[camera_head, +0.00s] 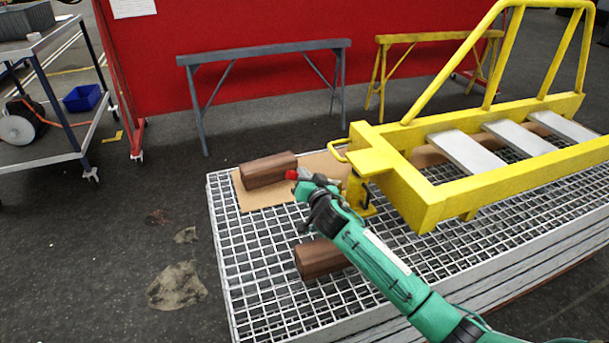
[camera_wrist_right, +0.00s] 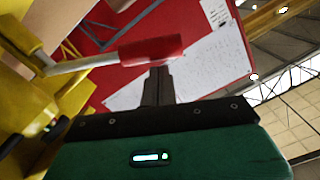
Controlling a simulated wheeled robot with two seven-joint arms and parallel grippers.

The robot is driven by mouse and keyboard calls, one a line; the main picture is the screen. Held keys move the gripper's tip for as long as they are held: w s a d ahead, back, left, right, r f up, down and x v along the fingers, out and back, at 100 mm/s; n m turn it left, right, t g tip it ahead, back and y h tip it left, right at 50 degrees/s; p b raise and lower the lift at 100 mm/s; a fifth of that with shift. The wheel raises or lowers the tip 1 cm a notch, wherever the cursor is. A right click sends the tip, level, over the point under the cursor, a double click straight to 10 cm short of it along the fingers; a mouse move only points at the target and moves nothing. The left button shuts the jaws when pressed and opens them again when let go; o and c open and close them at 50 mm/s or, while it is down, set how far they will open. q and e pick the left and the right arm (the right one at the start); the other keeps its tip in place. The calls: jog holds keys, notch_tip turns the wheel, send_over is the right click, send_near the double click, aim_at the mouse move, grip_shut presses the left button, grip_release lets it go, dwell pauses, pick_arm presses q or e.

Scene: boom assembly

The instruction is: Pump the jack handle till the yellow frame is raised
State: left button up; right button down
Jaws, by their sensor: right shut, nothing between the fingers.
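The yellow frame (camera_head: 430,190) lies over the grated platform at the right of the head view, its near end above a small yellow jack (camera_head: 357,192). The jack handle's red grip (camera_head: 291,174) shows just past my right gripper (camera_head: 308,180). In the right wrist view the red grip (camera_wrist_right: 151,50) lies across the tips of my right gripper (camera_wrist_right: 157,72), and its pale rod (camera_wrist_right: 80,65) runs left toward yellow metal. The right fingers are shut with nothing between them. Whether they touch the grip I cannot tell. My left gripper is out of view.
Brown blocks (camera_head: 268,170) (camera_head: 320,259) lie on the platform (camera_head: 250,275), one on a tan board (camera_head: 246,199). Grey (camera_head: 265,55) and yellow (camera_head: 430,38) trestles stand behind, before a red panel (camera_head: 220,90). The floor at left is mostly clear.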

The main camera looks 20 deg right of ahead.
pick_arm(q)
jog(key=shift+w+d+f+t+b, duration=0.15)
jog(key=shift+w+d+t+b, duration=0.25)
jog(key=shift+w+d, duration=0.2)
pick_arm(e)
jog(key=shift+a+f+n, duration=0.3)
jog(key=shift+f+n, duration=0.05)
jog(key=shift+f, duration=0.15)
jog(key=shift+a+f+n, duration=0.25)
jog(key=shift+f+n, duration=0.1)
jog(key=shift+f, duration=0.1)
pick_arm(q)
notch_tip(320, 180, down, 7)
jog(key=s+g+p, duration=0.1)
jog(key=p, duration=0.3)
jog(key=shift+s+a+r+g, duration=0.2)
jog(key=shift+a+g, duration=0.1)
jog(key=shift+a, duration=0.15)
pick_arm(e)
jog(key=s+d+r, duration=0.1)
jog(key=s+r, duration=0.3)
jog(key=s, duration=0.6)
jog(key=shift+s+d, duration=0.4)
